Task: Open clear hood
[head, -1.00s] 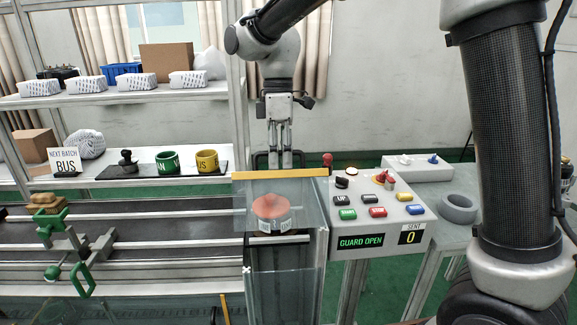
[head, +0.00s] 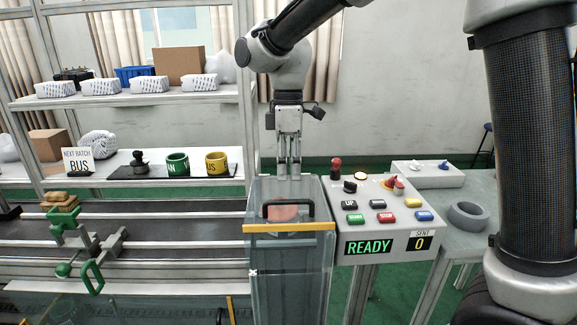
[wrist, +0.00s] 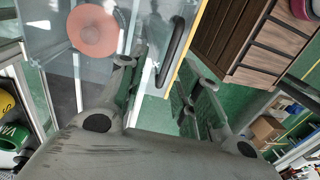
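The clear hood (head: 256,188) lies down over its station, with its yellow front edge (head: 289,228) low and toward me. Its black handle (head: 289,203) lies across the top near that edge. A reddish round part (head: 284,213) shows through the clear panel. My gripper (head: 289,177) points down just behind the handle in the head view and holds nothing. In the wrist view its fingers (wrist: 166,72) are spread apart, with the handle (wrist: 174,48) in the gap between them in the picture. I cannot tell whether they touch the hood.
A control box (head: 385,215) with several buttons stands right of the hood; its display (head: 369,247) reads READY. A grey ring (head: 468,215) lies on the side table. A conveyor (head: 180,230) and a shelf with green (head: 177,165) and yellow (head: 216,163) cups are left.

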